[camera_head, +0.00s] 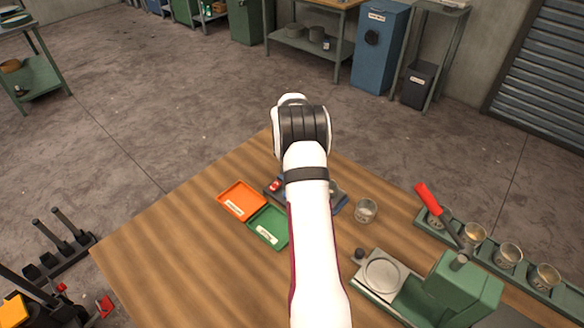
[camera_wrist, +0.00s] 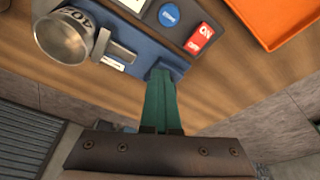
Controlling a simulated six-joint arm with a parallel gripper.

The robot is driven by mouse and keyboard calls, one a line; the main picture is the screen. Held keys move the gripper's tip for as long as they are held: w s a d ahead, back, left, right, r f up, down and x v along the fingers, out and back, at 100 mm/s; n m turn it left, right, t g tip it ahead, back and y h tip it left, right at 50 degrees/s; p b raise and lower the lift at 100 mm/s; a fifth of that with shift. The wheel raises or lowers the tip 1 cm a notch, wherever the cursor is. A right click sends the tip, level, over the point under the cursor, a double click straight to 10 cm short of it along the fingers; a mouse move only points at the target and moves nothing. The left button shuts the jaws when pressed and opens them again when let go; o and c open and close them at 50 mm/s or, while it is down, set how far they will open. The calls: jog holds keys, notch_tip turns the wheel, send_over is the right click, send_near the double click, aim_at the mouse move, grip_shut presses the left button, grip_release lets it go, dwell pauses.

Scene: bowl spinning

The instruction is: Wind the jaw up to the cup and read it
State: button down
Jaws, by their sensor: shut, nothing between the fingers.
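In the wrist view, a grey metal cup (camera_wrist: 66,40) with dark figures printed on its side is tipped in the picture at the left. A metal jaw (camera_wrist: 118,50) of the blue gauge (camera_wrist: 150,62) lies right beside it; I cannot tell whether they touch. The gauge carries a blue round button (camera_wrist: 169,14) and a red ON switch (camera_wrist: 200,38). A white plate beside the jaw is too small to read. My gripper (camera_wrist: 160,78) is shut and empty, its green fingers over the gauge's edge. In the head view, the cup (camera_head: 366,210) stands right of the gauge (camera_head: 338,203), which my arm partly hides, along with my gripper.
An orange tray (camera_head: 242,200) and a green tray (camera_head: 267,228) lie left of the gauge. A green machine (camera_head: 455,290) with a round plate (camera_head: 382,275) and a red-handled lever (camera_head: 428,200) stands at right, before a rack with several cups (camera_head: 508,255). The table's left is clear.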

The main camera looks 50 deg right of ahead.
jog(key=shift+w, duration=0.2)
jog(key=shift+w+a+r, duration=0.1)
jog(key=shift+w+a, duration=0.1)
jog(key=shift+w, duration=0.45)
jog(key=shift+r, duration=0.1)
jog(key=shift+s+a, duration=0.1)
jog(key=shift+a, duration=0.3)
jog(key=v, duration=0.3)
jog(key=d+v, duration=0.1)
jog(key=v, duration=0.1)
jog(key=shift+a+r, duration=0.1)
jog(key=shift+r, duration=0.3)
